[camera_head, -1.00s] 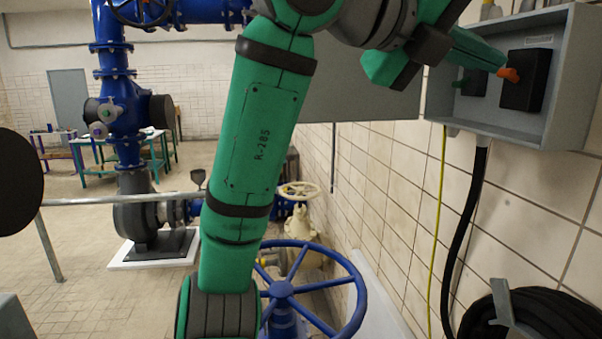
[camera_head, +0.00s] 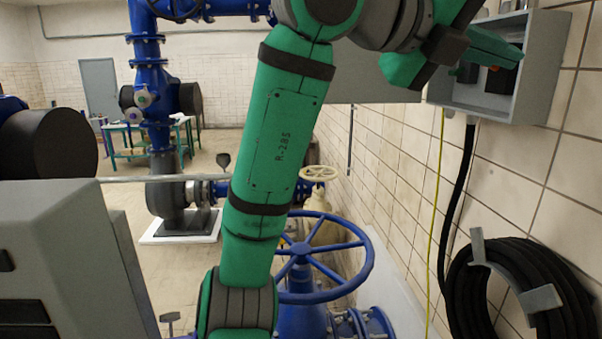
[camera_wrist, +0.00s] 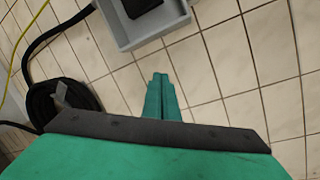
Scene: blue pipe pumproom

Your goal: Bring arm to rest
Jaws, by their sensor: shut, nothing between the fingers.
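My arm (camera_head: 272,150), green with dark bands and marked R-285, stands up through the middle of the head view and bends right at the top. My gripper (camera_head: 512,50) is at the upper right, its green fingers pointing right, in front of the open grey wall box (camera_head: 545,70) as seen from the head. In the wrist view my gripper (camera_wrist: 160,77) is shut and empty, its fingers together against white wall tiles. The box (camera_wrist: 150,37) lies beyond and left of the fingertips there, apart from them in the picture. The fingers partly hide the box's dark switches in the head view.
A coiled black hose (camera_head: 520,290) hangs on the right wall below the box. A blue handwheel (camera_head: 320,270) stands close behind my arm. A grey cabinet-like body (camera_head: 60,250) fills the lower left. Blue piping (camera_head: 150,90) and open tiled floor lie farther back.

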